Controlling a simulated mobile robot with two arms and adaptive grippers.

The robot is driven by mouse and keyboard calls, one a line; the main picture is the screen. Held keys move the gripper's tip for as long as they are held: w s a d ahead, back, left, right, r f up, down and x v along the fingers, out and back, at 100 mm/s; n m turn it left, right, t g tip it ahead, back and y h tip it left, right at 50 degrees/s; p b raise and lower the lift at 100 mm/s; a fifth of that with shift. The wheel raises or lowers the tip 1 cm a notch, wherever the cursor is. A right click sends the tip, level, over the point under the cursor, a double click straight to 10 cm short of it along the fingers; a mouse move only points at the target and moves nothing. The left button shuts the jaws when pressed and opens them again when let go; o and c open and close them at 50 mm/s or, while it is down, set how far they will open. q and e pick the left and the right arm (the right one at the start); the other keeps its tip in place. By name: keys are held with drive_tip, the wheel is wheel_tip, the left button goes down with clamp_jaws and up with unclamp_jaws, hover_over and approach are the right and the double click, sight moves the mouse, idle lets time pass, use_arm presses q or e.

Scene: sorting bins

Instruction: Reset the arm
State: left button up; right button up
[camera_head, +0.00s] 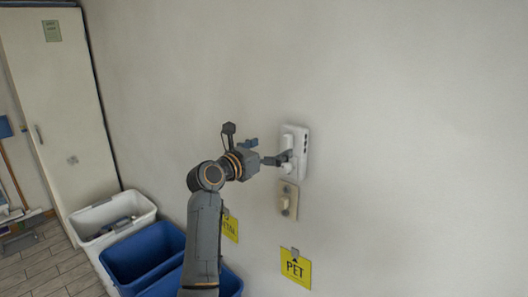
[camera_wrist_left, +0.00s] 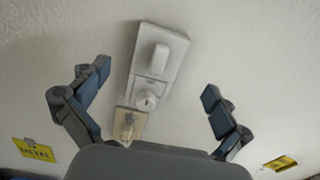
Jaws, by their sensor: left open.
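My left arm reaches up to the wall in the head view. Its gripper (camera_head: 270,152) is close in front of a white wall panel (camera_head: 304,152) with a raised white part and a round knob. In the left wrist view the gripper (camera_wrist_left: 156,82) has its two fingers spread wide, one on each side of the white panel (camera_wrist_left: 177,65), with nothing held between them. Whether a finger touches the panel is unclear. The round knob (camera_wrist_left: 147,99) sits low on the panel. My right gripper is in neither view.
A beige switch plate (camera_head: 287,200) is just below the panel. A yellow PET sign (camera_head: 296,270) hangs lower on the wall. A white bin (camera_head: 90,219) and blue bins (camera_head: 122,253) stand at lower left, near a pale door (camera_head: 62,110). The wall at right is bare.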

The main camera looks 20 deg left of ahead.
use_arm(q)
wheel_tip(320, 180, down, 30)
drive_tip(key=s+m+g+y+b, duration=0.2)
drive_tip(key=m+g+y, duration=0.15)
drive_tip(key=m, duration=0.35)
drive_tip(key=s+d+f+m+g+y+b, duration=0.1)
drive_tip(key=s+f+m+g, duration=0.45)
drive_tip(key=f, duration=0.95)
drive_tip(key=s+f+m+b, duration=0.1)
drive_tip(key=s+f+m, duration=0.2)
drive_tip(key=s+f, duration=0.85)
drive_tip(key=s+f+m+g+y+b, duration=0.1)
drive_tip(key=s+f+m+g, duration=0.3)
drive_tip(key=s+f+m, duration=1.25)
drive_tip(key=s+f+m+g, duration=0.1)
drive_tip(key=s+f, duration=0.3)
drive_tip(key=s, duration=0.6)
drive_tip(key=s+f+g, duration=0.1)
drive_tip(key=s+f, duration=0.4)
drive_tip(key=s, duration=0.5)
drive_tip(key=s+f+m+g+b, duration=0.1)
drive_tip(key=s+f, duration=0.4)
drive_tip(key=s, duration=0.5)
drive_tip(key=shift+m+y, duration=0.3)
drive_tip(key=shift+y, duration=0.05)
